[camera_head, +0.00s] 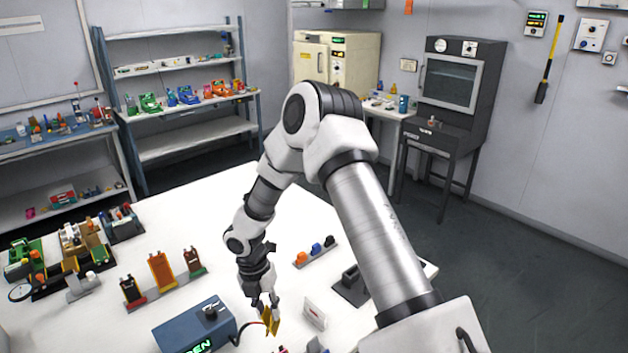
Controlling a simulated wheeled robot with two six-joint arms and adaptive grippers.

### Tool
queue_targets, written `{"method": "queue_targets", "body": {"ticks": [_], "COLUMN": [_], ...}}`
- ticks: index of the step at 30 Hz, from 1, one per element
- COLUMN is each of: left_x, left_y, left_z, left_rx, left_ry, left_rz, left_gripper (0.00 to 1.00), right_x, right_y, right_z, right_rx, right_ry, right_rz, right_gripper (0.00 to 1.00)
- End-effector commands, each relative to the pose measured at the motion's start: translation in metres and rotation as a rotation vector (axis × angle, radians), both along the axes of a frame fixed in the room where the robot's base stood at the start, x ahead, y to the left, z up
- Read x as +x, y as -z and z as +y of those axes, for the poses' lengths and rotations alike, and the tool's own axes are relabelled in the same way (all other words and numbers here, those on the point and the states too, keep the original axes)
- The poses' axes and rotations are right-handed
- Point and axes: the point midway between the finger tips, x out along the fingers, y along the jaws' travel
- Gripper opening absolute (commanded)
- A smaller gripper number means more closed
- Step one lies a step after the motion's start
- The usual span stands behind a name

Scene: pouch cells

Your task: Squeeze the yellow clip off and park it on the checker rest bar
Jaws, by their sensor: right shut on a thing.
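My right gripper (264,306) points down over the white table and is shut on the yellow clip (271,321). A dark and red lead (246,325) runs from the clip towards the blue checker box (178,334), whose green display reads something like "OPEN". A dark part (210,312) sits on top of the checker; I cannot tell whether it is the rest bar. The clip is right of the checker and apart from it. Whether the clip still grips anything is too small to tell. My left gripper is not in view.
A small white card stand (315,314) is just right of the clip. Behind are a rack of upright pouches (161,272) and a strip with coloured clips (315,252). A dark block (351,287) stands right. Several fixtures crowd the table's left. The table's back middle is clear.

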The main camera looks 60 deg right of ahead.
Motion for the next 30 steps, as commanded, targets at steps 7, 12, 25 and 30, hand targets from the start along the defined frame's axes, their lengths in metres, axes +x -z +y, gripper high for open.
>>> {"method": "queue_targets", "body": {"ticks": [7,12,25,30], "left_x": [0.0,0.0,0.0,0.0], "left_y": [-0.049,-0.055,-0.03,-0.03], "left_z": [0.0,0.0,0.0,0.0], "left_rx": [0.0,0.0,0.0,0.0], "left_ry": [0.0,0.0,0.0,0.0], "left_rz": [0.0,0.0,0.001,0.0], "left_gripper": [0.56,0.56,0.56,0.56], "right_x": [-0.008,-0.012,-0.017,-0.016], "right_y": [-0.004,0.007,0.039,0.041], "right_z": [-0.074,-0.121,-0.172,-0.171], "right_rx": [0.039,0.061,0.088,0.087], "right_ry": [-0.373,-0.619,-0.908,-0.908], "right_rz": [-0.062,-0.104,-0.144,-0.146], "right_gripper": [0.0,0.0,0.0,0.0]}}
